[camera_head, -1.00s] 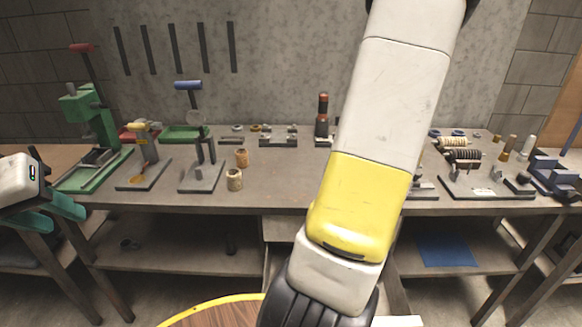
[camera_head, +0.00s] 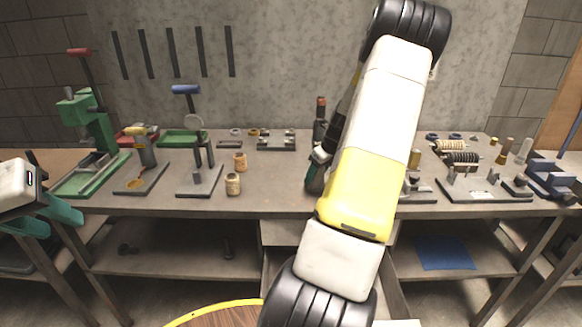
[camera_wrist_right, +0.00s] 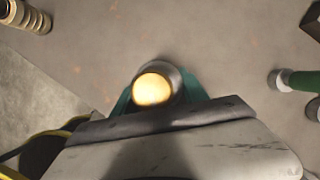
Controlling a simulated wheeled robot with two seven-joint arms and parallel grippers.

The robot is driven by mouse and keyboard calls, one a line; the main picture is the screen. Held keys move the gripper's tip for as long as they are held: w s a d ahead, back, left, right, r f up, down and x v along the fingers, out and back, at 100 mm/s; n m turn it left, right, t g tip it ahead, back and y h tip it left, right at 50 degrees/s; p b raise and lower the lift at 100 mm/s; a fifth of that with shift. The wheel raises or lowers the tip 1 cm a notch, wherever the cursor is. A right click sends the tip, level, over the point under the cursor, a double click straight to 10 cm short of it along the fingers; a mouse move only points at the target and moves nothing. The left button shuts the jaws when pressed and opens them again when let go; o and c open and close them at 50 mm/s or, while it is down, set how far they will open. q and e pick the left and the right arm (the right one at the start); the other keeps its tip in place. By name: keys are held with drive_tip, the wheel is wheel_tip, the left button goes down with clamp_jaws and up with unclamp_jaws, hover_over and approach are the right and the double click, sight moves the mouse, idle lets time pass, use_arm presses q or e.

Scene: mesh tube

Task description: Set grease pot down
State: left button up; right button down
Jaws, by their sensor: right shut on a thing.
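My right gripper (camera_head: 315,175) is low over the middle of the bench, in front of a dark bottle with a red top (camera_head: 320,112). In the right wrist view its teal fingers are shut on a round grey pot with a pale yellow top (camera_wrist_right: 152,89), which I take to be the grease pot. The head view does not show the held pot clearly, and I cannot tell whether it touches the bench. My left gripper (camera_head: 48,215) is at the far left, in front of the bench, with its teal fingers apart and empty.
The bench (camera_head: 275,185) has bare room left of my right gripper. Two tan jars (camera_head: 233,184) stand further left, near fixtures and a green press (camera_head: 92,125). A green-handled thing (camera_wrist_right: 300,81) shows in the wrist view.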

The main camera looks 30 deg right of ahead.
drive_tip(key=c, duration=0.6)
unclamp_jaws()
drive_tip(key=shift+f, duration=0.1)
